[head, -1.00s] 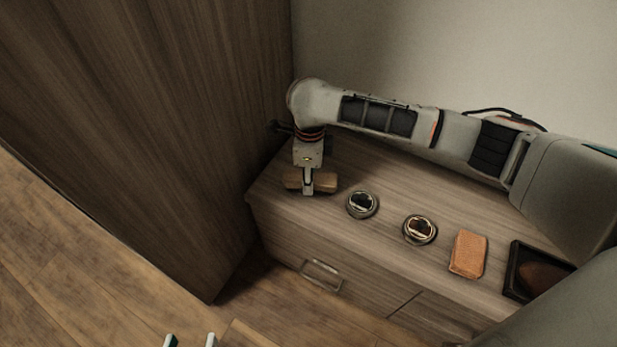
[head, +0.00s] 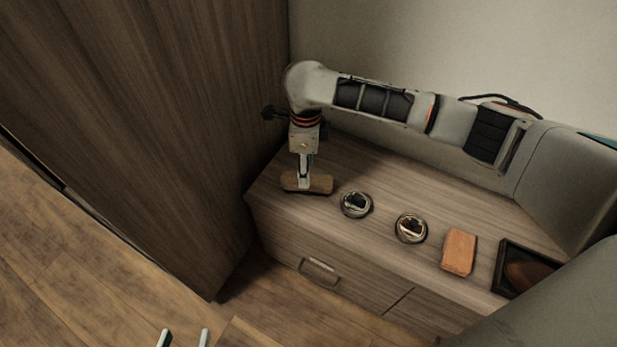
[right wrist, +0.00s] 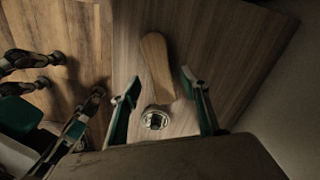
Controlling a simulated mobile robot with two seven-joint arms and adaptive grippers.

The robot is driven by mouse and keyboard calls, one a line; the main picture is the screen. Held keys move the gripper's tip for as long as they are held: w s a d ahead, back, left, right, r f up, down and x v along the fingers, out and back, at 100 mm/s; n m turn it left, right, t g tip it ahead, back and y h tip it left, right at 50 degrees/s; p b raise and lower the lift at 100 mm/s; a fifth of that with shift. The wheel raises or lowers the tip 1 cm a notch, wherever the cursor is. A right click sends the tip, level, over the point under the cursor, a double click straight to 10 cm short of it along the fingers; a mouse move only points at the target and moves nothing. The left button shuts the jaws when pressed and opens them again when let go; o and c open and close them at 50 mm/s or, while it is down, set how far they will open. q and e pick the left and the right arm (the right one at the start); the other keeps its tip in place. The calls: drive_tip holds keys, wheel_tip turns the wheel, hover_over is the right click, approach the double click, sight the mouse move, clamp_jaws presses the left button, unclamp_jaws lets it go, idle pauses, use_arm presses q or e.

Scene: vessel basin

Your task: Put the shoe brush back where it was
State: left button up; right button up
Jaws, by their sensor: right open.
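The shoe brush (head: 320,184), with a tan wooden back, lies on the cabinet top (head: 358,160) near its left end. My right gripper (head: 304,185) points down over the brush. In the right wrist view its fingers (right wrist: 160,85) are spread apart, and the brush (right wrist: 156,60) shows below and beyond them, apparently not held. My left gripper (head: 183,338) shows only as two fingertips at the bottom edge of the head view. They are apart, with nothing visible between them.
To the right of the brush stand two round tins (head: 356,205) (head: 410,229), then an orange-brown block (head: 459,252) and a dark tray (head: 508,284) with a brown item. A tall wooden panel (head: 150,120) rises at the left, and a wall (head: 450,50) stands behind.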

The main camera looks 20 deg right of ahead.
use_arm(q)
drive_tip(key=shift+m+g+y, duration=0.4)
drive_tip(key=shift+g, duration=0.2)
drive_tip(key=s+a+f+p, duration=0.1)
drive_tip(key=s+a+f, duration=0.1)
drive_tip(key=f, duration=0.1)
drive_tip(key=shift+s+a+f+p, duration=0.1)
drive_tip(key=shift+s+a+p, duration=0.1)
drive_tip(key=shift+a+p, duration=0.15)
use_arm(e)
wheel_tip(320, 180, up, 7)
drive_tip(key=shift+f, duration=0.2)
use_arm(q)
drive_tip(key=shift+w+d, duration=0.1)
drive_tip(key=shift+d, duration=0.1)
